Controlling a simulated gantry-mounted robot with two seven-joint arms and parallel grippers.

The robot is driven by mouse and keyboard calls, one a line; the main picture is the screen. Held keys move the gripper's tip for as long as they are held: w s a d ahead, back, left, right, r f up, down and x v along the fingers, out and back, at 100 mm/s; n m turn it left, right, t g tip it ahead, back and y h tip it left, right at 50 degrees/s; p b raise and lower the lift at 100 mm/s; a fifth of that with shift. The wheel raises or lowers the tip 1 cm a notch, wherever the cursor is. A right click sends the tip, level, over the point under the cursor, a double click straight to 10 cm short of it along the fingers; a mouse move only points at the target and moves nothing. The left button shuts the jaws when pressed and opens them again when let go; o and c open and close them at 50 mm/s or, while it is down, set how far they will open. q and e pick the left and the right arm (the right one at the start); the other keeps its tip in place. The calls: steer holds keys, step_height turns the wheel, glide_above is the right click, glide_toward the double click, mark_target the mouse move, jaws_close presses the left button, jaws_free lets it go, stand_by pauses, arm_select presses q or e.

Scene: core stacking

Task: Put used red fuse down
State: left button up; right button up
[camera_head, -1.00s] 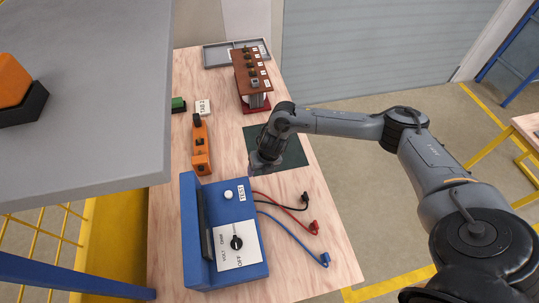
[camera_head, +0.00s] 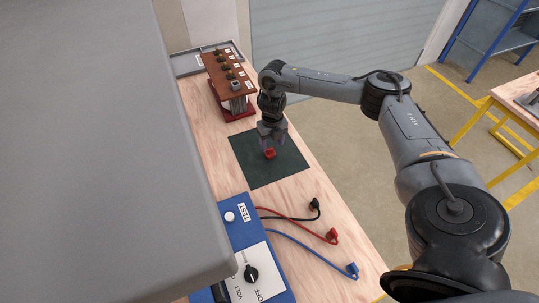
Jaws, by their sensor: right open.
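The red fuse (camera_head: 270,154) is a small red piece on the dark green mat (camera_head: 283,173), near the mat's middle. My right gripper (camera_head: 269,146) points down directly over the fuse, with its fingers on either side of it. The gripper is open. Whether the fingers still touch the fuse is too small to tell. My left gripper is not in view.
A blue tester (camera_head: 241,225) with black, red and blue leads (camera_head: 332,236) stands in front of the mat. A brown rack (camera_head: 229,72) stands behind, beside a grey tray (camera_head: 186,64). A large grey surface (camera_head: 95,150) hides the table's left side.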

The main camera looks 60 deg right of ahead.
mark_target(270, 148)
steer(key=f, duration=0.4)
steer(key=shift+w+a+b, duration=0.25)
steer(key=shift+w+b, duration=0.05)
steer(key=shift+b, duration=0.05)
steer(key=shift+f, duration=0.6)
steer(key=c, duration=1)
